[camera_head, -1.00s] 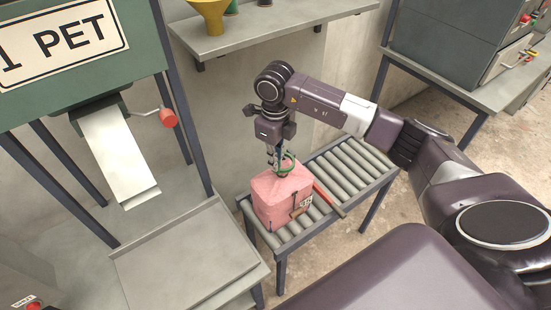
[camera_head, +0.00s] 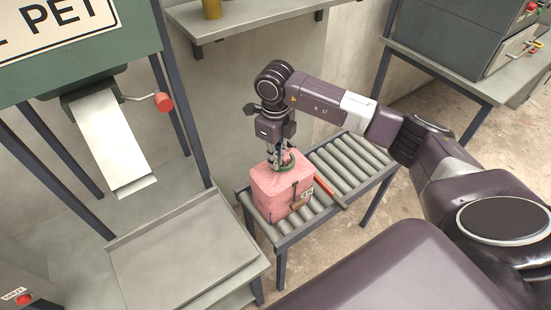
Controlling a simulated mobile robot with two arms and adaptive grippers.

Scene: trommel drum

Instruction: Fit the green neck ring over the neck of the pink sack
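The pink sack (camera_head: 277,194) sits upright on the roller conveyor, with a small tag on its front. The green neck ring (camera_head: 287,167) lies low at the top of the sack, around where its neck is. My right gripper (camera_head: 279,160) points down right at the ring, with its fingers spread apart on either side of the sack's top. The fingers hide most of the neck and part of the ring, so I cannot see whether they touch it. My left gripper is not in view.
The roller conveyor (camera_head: 352,160) has free rollers to the right, and a red-handled tool (camera_head: 330,193) lies beside the sack. A green machine with a white chute (camera_head: 110,143) and a grey table (camera_head: 185,258) stand at left. A wall shelf (camera_head: 235,20) is behind.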

